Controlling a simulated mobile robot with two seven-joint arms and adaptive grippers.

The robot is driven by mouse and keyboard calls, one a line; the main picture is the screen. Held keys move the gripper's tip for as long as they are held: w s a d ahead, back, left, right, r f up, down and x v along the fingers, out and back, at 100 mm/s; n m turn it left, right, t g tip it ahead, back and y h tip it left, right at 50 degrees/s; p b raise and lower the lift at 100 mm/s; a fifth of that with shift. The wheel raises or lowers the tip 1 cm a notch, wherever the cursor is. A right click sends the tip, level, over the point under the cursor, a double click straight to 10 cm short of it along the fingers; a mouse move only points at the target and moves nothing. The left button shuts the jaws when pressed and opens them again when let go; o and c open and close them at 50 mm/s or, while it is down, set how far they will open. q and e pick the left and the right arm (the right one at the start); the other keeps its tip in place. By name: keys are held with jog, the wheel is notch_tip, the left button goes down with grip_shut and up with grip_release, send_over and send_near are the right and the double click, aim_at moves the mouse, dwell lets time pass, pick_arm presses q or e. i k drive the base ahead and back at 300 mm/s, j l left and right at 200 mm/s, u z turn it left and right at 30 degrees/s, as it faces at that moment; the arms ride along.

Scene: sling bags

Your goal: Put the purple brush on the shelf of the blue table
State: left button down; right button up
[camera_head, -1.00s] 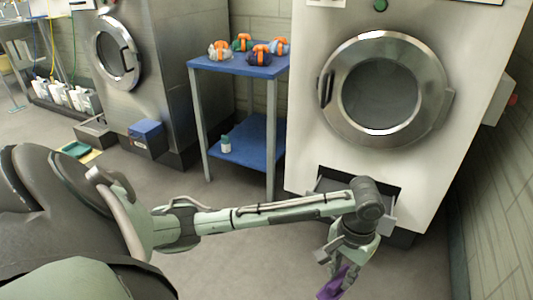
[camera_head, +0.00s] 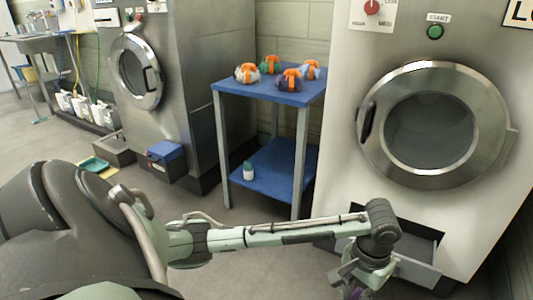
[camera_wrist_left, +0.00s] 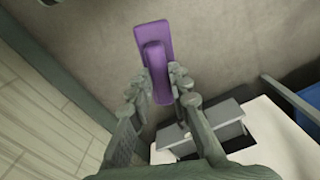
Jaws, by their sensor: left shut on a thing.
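The purple brush (camera_wrist_left: 154,50) is held between the fingers of my left gripper (camera_wrist_left: 163,90) in the left wrist view, above the grey floor. In the head view my left gripper (camera_head: 357,283) is at the bottom edge, in front of the white machine, with only a bit of purple showing. The blue table (camera_head: 262,92) stands left of the white machine. Its lower blue shelf (camera_head: 285,170) holds a small white bottle (camera_head: 248,171) at its left and has bare room on the right. My right gripper is not in view.
The white machine (camera_head: 345,120) has an open drawer (camera_head: 418,268) low in front, close to my left gripper.

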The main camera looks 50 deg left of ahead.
aim_at(281, 185)
jog(key=i+j, duration=0.1)
jog(key=j, duration=0.3)
jog(key=i+j, duration=0.1)
jog(key=j, duration=0.3)
jog(key=i+j, duration=0.1)
jog(key=j, duration=0.35)
jog(key=i+j, duration=0.1)
jog(key=j, duration=0.3)
jog(key=i+j+u, duration=0.1)
jog(key=j, duration=0.3)
jog(key=i+j, duration=0.15)
jog(key=j, duration=0.25)
jog(key=i+j, duration=0.1)
jog(key=j, duration=0.3)
